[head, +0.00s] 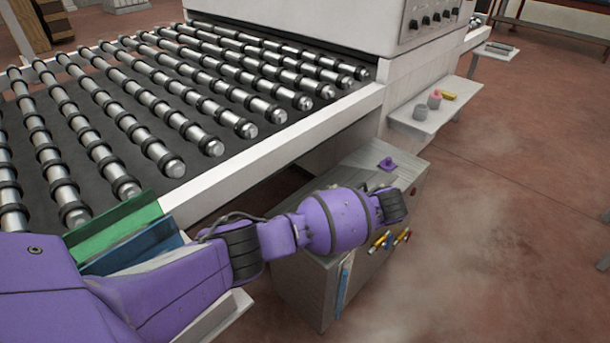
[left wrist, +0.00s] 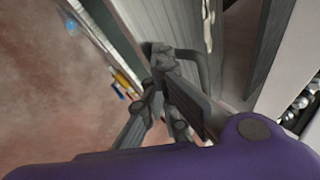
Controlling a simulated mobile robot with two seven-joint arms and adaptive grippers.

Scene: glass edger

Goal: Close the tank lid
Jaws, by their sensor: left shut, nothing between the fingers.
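The grey tank (head: 303,290) is a box standing on the floor beside the roller conveyor. Its grey top (head: 362,158) carries a small purple knob (head: 387,163). My purple arm crosses in front of much of the top, so I cannot tell the lid apart from it or see how far open it is. My left gripper shows in the left wrist view (left wrist: 162,75), shut and empty, close to grey surfaces; contact is unclear. In the head view its fingers are hidden behind my wrist. My right gripper is not in view.
The roller conveyor (head: 240,152) fills the upper left, its white edge rail (head: 285,148) near my arm. Colored pens (head: 380,241) and a blue strip (head: 343,288) are on the tank's side. A white shelf (head: 432,118) holds small items. The floor at right is open.

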